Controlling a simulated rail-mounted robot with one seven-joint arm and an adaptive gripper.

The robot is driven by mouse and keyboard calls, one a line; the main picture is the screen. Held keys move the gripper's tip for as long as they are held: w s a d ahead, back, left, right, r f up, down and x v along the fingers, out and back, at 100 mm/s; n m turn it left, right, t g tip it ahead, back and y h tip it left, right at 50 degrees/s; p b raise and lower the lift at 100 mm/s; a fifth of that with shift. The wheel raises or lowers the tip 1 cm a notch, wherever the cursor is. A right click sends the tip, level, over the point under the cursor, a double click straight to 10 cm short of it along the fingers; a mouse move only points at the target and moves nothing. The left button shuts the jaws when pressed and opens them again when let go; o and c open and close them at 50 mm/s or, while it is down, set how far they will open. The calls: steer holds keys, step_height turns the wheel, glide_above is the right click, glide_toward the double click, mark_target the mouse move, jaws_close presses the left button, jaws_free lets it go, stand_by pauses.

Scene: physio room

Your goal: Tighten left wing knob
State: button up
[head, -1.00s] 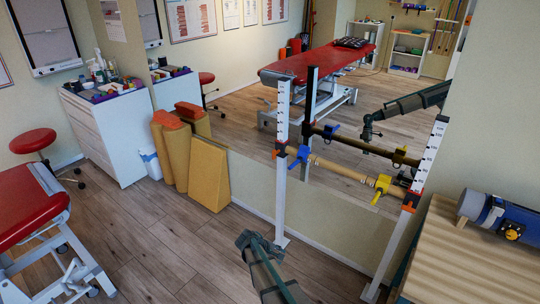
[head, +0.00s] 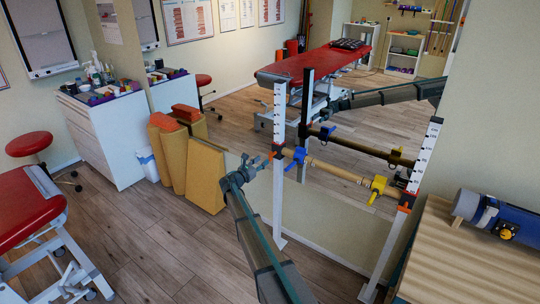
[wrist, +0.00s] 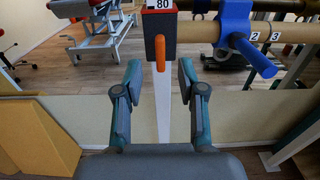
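The left wing knob (wrist: 160,52) is orange and appears narrow and upright in the wrist view, on a dark block (wrist: 175,32) marked 80. In the head view an orange-red part (head: 279,151) shows on the white left post (head: 279,190). My gripper (head: 252,168) is left of that post in the head view. In the wrist view my gripper (wrist: 158,80) is open and empty, its two fingers spread on either side of the white post's line. The knob is beyond and above the fingertips, apart from them.
A wooden bar (head: 340,172) runs between the posts, carrying a blue clamp (wrist: 238,35) and a yellow clamp (head: 378,186). The right post (head: 424,160) has an orange part too. A mirror behind reflects the posts and my arm. A wooden bench (head: 470,250) holds a blue roll.

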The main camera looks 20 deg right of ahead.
mark_target(270, 161)
steer(key=p+x, duration=0.1)
steer(key=x, duration=0.7)
steer(key=shift+a, duration=0.1)
jaws_close()
